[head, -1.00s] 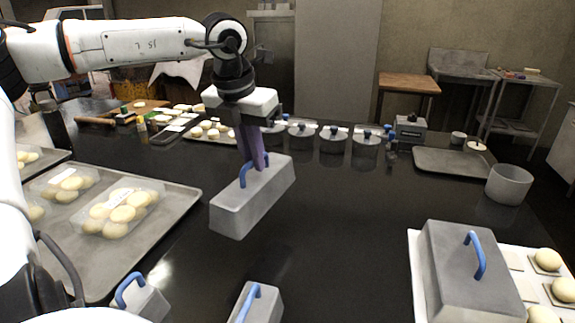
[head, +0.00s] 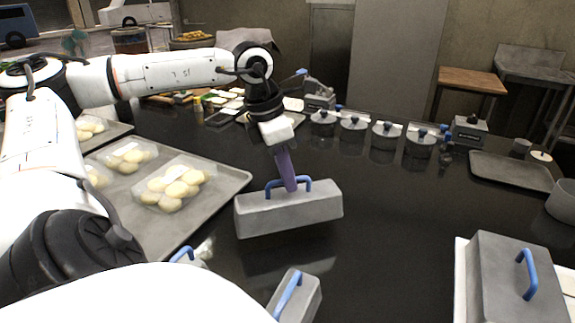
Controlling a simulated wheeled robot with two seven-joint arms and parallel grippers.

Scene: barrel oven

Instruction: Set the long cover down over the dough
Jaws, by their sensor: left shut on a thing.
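My left gripper (head: 288,178) is shut on the blue handle of a long grey cover (head: 290,212). The cover hangs over the dark table in the middle of the head view, and I cannot tell its exact height. Dough balls (head: 172,186) lie in clear packs on a metal tray (head: 225,180) to the left of the cover. Another grey cover with a blue handle (head: 500,283) stands at the lower right on a white board (head: 461,285); any dough under it is hidden. My right gripper is not in view.
Another grey cover with a blue handle (head: 305,300) stands at the bottom edge, and part of one more shows beside it. Several lidded round pots (head: 388,135) line the back. An empty tray (head: 510,171) lies at the back right. The table middle right is clear.

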